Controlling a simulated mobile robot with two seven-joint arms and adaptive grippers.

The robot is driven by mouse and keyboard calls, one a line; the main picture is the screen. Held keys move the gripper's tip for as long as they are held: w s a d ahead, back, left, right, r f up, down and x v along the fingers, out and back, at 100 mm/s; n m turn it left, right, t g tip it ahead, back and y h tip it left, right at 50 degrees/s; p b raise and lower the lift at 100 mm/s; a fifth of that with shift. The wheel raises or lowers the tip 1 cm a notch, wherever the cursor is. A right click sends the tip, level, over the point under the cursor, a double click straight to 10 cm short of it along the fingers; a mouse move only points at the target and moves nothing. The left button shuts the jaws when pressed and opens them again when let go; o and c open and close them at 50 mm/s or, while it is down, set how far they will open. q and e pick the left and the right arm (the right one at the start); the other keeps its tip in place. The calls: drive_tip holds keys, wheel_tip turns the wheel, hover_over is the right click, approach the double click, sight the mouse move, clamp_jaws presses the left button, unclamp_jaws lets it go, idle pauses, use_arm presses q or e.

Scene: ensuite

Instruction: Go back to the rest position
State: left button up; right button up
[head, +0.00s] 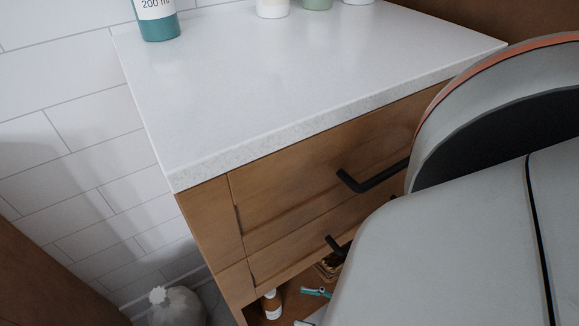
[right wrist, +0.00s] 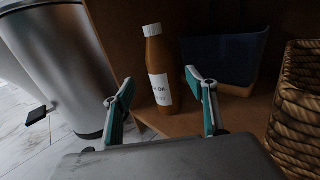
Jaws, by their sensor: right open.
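My right gripper (head: 315,292) shows small at the bottom of the head view, low at the open shelf under the drawers, with my arm covering much of the right side. In the right wrist view my right gripper (right wrist: 160,76) has its two teal-padded fingers spread apart. A brown bottle (right wrist: 155,58) with a white cap and an oil label stands upright on the shelf, seen between the fingers. I see nothing gripped; whether a finger touches the bottle I cannot tell. My left gripper is in neither view.
A wooden cabinet with a white top (head: 290,70) and black drawer handles (head: 372,178) stands close to my arm. A wicker basket (right wrist: 298,105) is right of the gripper, a dark blue container (right wrist: 225,58) behind, and a metal bin (right wrist: 62,70) left. A teal bottle (head: 158,22) stands on the top.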

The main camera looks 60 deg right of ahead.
drive_tip(key=shift+v, duration=0.8)
